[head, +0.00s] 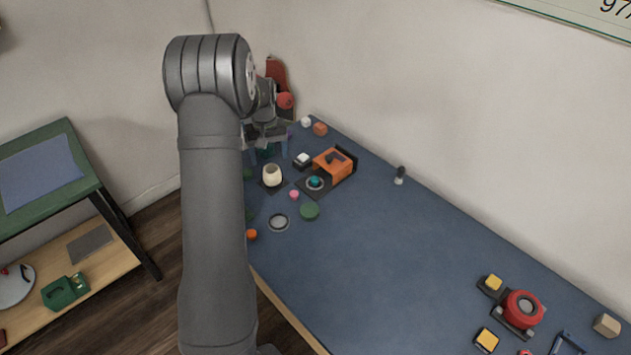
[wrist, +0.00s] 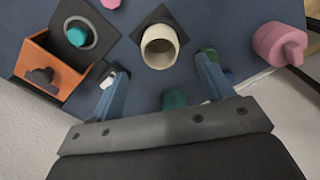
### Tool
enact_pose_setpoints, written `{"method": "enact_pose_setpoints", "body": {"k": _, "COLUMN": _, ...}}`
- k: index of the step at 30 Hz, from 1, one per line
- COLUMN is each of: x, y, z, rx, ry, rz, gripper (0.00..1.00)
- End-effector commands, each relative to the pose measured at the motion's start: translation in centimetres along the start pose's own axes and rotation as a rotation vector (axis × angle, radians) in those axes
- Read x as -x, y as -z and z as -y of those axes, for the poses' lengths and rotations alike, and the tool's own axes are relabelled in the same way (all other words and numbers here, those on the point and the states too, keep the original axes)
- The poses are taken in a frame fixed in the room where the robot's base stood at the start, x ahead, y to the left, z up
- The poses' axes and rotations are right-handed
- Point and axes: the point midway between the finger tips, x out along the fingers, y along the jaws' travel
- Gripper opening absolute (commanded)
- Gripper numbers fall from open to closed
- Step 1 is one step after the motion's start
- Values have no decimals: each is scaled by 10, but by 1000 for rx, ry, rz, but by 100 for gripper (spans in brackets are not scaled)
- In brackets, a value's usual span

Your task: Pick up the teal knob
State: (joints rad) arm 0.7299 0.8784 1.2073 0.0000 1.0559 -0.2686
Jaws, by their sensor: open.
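A bright teal round knob (wrist: 81,35) sits in a grey ring on a dark plate beside an orange box, at the upper left of the wrist view. It also shows in the head view (head: 315,182). A darker teal-green rounded piece (wrist: 174,98) lies between my fingers in the wrist view, partly cut off by the gripper body. I cannot tell which of these two is the task's knob. My gripper (wrist: 163,68) is open over the far left part of the bench, with nothing visibly clamped. In the head view, my gripper (head: 268,150) is partly hidden by my arm.
A cream cup (wrist: 159,46) on a dark square stands just beyond the fingers. The orange box (head: 333,162) is nearby. A green piece (wrist: 208,53) is close to the right finger, and a pink knob (wrist: 279,43) is farther right. The bench middle (head: 400,240) is clear.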

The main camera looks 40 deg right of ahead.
Motion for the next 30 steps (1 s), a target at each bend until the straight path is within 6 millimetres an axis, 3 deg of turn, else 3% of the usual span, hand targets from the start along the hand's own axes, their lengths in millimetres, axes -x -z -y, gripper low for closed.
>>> {"method": "enact_pose_setpoints", "body": {"k": 1, "x": 0, "y": 0, "z": 0, "rx": 0, "ry": 0, "rz": 0, "gripper": 70}}
{"method": "enact_pose_setpoints", "body": {"k": 4, "x": 0, "y": 0, "z": 0, "rx": 0, "ry": 0, "rz": 0, "gripper": 52}}
{"method": "enact_pose_setpoints", "body": {"k": 14, "x": 6, "y": -4, "z": -6, "rx": -34, "ry": -7, "rz": -11, "gripper": 52}}
{"method": "enact_pose_setpoints", "body": {"k": 24, "x": 67, "y": -62, "z": -76, "rx": -540, "ry": -85, "rz": -191, "gripper": 52}}
{"method": "enact_pose_setpoints", "body": {"k": 30, "x": 81, "y": -83, "z": -93, "rx": -702, "ry": -97, "rz": -254, "gripper": 52}}
